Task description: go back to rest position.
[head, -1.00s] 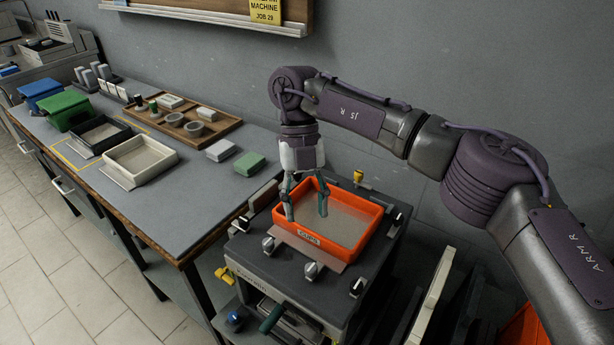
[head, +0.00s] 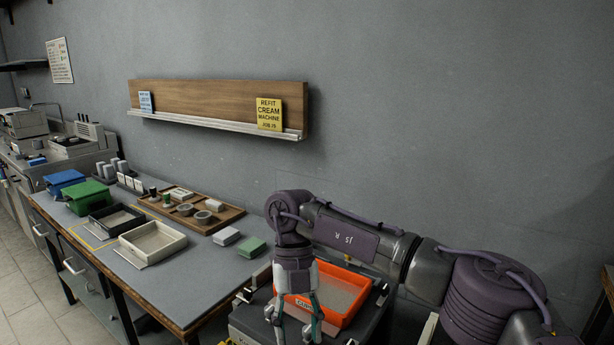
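My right gripper (head: 297,326) hangs at the bottom of the head view, pointing down, in front of the orange bin (head: 345,289). Its two fingers are spread apart with nothing seen between them. The orange bin sits on top of a dark machine (head: 248,325) and looks empty in the part that shows. My gripper and arm hide part of the bin. My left gripper is not in view.
A grey workbench (head: 200,287) on the left holds a white bin (head: 152,255), a black bin (head: 115,230), green and blue bins, and a wooden tray (head: 228,216) with small parts. A wooden wall shelf (head: 215,103) carries a yellow note (head: 270,113).

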